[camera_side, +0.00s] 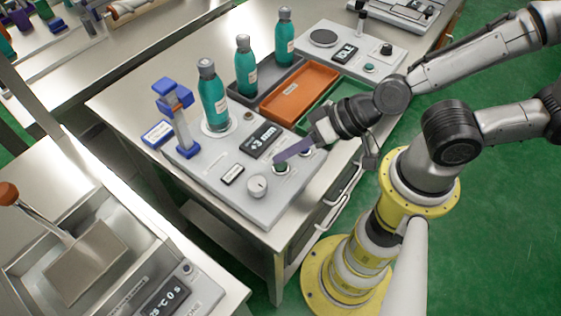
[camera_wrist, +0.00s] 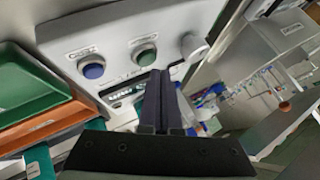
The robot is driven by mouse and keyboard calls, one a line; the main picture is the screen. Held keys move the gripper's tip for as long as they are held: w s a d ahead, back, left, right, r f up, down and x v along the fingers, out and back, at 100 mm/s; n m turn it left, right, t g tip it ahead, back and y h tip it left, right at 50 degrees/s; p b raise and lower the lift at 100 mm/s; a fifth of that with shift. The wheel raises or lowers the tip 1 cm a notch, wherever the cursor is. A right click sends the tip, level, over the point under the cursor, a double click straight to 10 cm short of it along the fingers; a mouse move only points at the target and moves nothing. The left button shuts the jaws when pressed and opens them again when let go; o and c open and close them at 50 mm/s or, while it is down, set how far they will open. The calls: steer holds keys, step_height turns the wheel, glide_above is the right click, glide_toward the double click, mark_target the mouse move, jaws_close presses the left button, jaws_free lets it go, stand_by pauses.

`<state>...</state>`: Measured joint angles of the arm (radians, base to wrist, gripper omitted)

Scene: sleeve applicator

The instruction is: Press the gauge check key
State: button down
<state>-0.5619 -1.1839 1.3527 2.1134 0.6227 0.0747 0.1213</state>
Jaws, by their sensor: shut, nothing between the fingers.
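The grey applicator panel (camera_side: 222,160) has a display (camera_side: 262,140) reading "+3 mm". A green key (camera_side: 281,168) sits between the white knob (camera_side: 257,186) and a second key that my gripper partly covers. In the wrist view the green key (camera_wrist: 145,53), a blue key (camera_wrist: 92,68) and the knob (camera_wrist: 193,45) stand in a row. The key labels are too small to read. My gripper (camera_side: 278,159) is shut and empty, its dark fingertips right by the green key. In the wrist view its tips (camera_wrist: 159,72) lie just below that key; contact cannot be told.
A teal bottle (camera_side: 213,95) stands on the panel's round plate beside a blue-topped post (camera_side: 181,120). Behind are an orange tray (camera_side: 299,91), a green tray (camera_side: 326,106), and two bottles in a grey tray (camera_side: 258,98). A scale unit (camera_side: 350,50) stands at the back.

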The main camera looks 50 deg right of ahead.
mark_target(287, 165)
steer(key=shift+r, duration=0.1)
steer(key=shift+r, duration=2.5)
steer(key=w+d+r+m+t+h, duration=0.1)
steer(key=w+d+r+t+h, duration=0.1)
steer(key=d+r, duration=0.75)
steer(key=s+d+n+g+h, duration=0.2)
steer(key=s+d, duration=0.4)
steer(key=s, duration=0.3)
steer(key=shift+d+n+g+h, duration=0.25)
steer(key=shift+n+g+h, duration=0.15)
steer(key=shift+g+h, duration=0.4)
